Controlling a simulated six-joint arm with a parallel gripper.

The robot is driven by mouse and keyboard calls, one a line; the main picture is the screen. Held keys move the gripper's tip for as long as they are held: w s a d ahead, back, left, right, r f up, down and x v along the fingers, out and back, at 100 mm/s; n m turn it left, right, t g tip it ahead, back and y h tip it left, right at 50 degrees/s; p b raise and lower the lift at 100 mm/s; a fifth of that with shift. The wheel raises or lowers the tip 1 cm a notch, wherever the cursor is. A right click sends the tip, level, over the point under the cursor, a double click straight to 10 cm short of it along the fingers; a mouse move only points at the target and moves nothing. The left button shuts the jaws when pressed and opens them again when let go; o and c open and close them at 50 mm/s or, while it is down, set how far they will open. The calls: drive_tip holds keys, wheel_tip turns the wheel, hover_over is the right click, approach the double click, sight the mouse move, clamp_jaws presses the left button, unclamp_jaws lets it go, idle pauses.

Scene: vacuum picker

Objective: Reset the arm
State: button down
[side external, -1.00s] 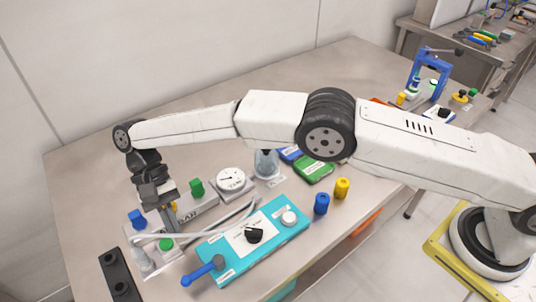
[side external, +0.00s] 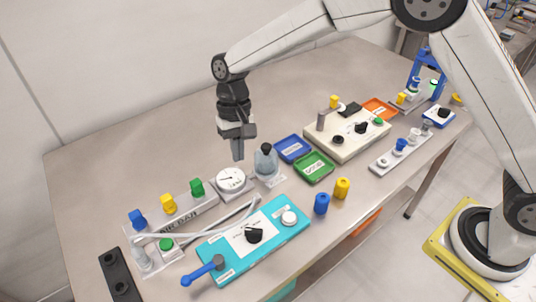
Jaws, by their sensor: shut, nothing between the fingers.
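My gripper (side external: 238,150) hangs pointing down above the bench, in the side external view. It is shut and holds nothing. It is behind and above the round white gauge (side external: 231,180) and left of the clear flask (side external: 266,161). It appears clear of both. My arm reaches in from the right, raised over the back of the bench.
The bar (side external: 190,213) carries blue, yellow and green knobs. A teal box (side external: 275,221) with a blue lever lies in front. Blue (side external: 293,148) and green (side external: 313,167) trays and a beige box (side external: 346,133) stand right. The bench (side external: 130,165) is bare at back left.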

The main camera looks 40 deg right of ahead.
drive_tip(key=s+d+n+t, duration=0.1)
drive_tip(key=s+d+t, duration=0.1)
drive_tip(key=s+d, duration=0.6)
drive_tip(key=s+d+t+h, duration=0.1)
drive_tip(key=s+d+t, duration=0.2)
drive_tip(key=s+d, duration=0.6)
drive_tip(key=d, duration=0.4)
drive_tip(key=shift+d+r+n+h, duration=0.3)
drive_tip(key=shift+d+r+n, duration=0.05)
drive_tip(key=shift+n, duration=0.05)
